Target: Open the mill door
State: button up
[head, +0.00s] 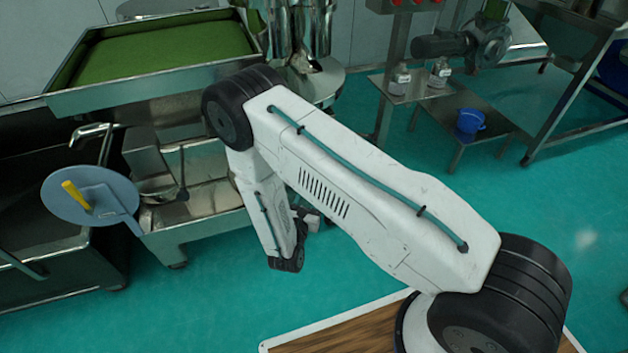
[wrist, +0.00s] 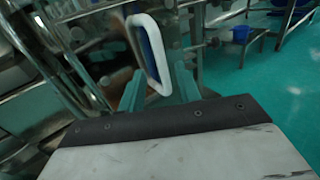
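In the wrist view, my gripper (wrist: 160,88) shows two teal fingers spread apart. A round grey-blue disc with a yellow handle (head: 90,195) is at the left, beside the steel machine. I cannot tell whether the disc or the panel is the mill door.
A steel sieve tray with a green bed (head: 155,54) is at upper left. Steel cylinders (head: 300,28) stand behind my arm. A low table with a blue bucket (head: 470,121) and a motor unit (head: 452,46) are at upper right. Open teal floor (head: 560,165) lies at right.

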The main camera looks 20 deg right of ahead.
jog(key=x, duration=0.7)
jog(key=shift+w+d+f, duration=0.1)
jog(key=shift+w+d, duration=0.05)
jog(key=shift+w, duration=0.1)
grip_shut()
